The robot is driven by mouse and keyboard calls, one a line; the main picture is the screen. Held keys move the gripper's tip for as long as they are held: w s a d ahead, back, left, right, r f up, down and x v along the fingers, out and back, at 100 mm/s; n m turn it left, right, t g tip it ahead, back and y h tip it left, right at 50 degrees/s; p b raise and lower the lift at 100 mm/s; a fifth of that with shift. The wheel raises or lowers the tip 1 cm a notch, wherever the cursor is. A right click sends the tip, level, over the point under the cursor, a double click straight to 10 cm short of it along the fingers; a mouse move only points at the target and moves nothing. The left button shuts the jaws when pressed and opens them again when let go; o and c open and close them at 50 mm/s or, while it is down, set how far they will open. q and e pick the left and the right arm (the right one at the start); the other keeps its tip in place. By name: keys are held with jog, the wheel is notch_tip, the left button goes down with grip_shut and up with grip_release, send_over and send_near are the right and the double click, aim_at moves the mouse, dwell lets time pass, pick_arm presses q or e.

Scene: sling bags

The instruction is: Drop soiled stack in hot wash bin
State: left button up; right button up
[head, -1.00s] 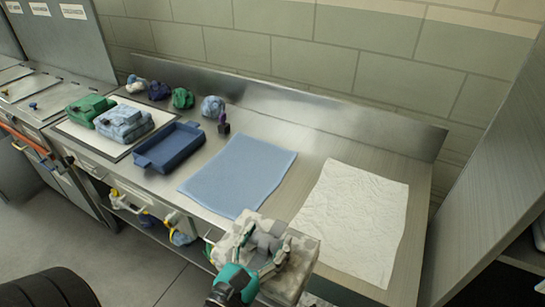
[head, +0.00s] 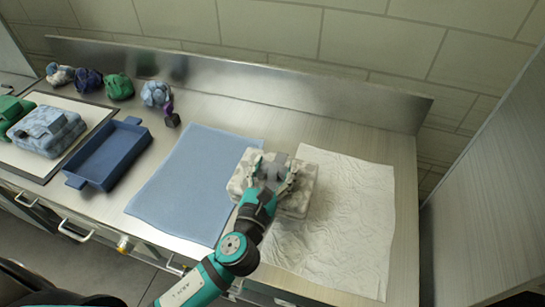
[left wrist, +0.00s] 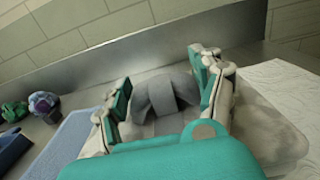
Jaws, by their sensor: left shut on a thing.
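The soiled stack (head: 302,192), a grey-white mottled folded bundle, is over the counter between the blue mat and the crumpled white sheet. My left gripper (head: 270,172) is on top of it, shut on its raised grey strap (head: 279,160). The strap also shows between the fingers in the left wrist view (left wrist: 165,98), with the pale stack (left wrist: 268,135) beside and below them. I cannot tell whether the stack touches the counter. The hot wash bin does not show clearly now. My right gripper is not in view.
The blue mat (head: 185,185) and white sheet (head: 345,240) lie flat on the steel counter. A blue tray (head: 105,155), a light-blue bundle (head: 45,133) and a green bundle (head: 10,108) are at left. Several crumpled cloths line the back. A tall panel (head: 490,190) stands right.

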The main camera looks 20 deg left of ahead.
aim_at(275, 152)
pick_arm(q)
jog(key=w, duration=0.2)
jog(key=w+a, duration=0.1)
jog(key=w, duration=0.1)
jog(key=shift+w+a+f, duration=0.1)
jog(key=shift+a+f, duration=0.05)
jog(key=shift+a, duration=0.05)
jog(key=shift+w+a, duration=0.1)
jog(key=shift+w, duration=0.1)
jog(key=shift+w+a+p, duration=0.1)
jog(key=shift+w+p, duration=0.2)
jog(key=f, duration=0.1)
jog(key=f+b, duration=0.1)
jog(key=f, duration=0.1)
jog(key=shift+w+a+f, duration=0.1)
jog(key=shift+w+f, duration=0.15)
jog(key=shift+f, duration=0.1)
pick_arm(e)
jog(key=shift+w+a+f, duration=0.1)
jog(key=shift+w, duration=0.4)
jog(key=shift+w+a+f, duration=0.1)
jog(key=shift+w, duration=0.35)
pick_arm(q)
jog(key=shift+s, duration=0.1)
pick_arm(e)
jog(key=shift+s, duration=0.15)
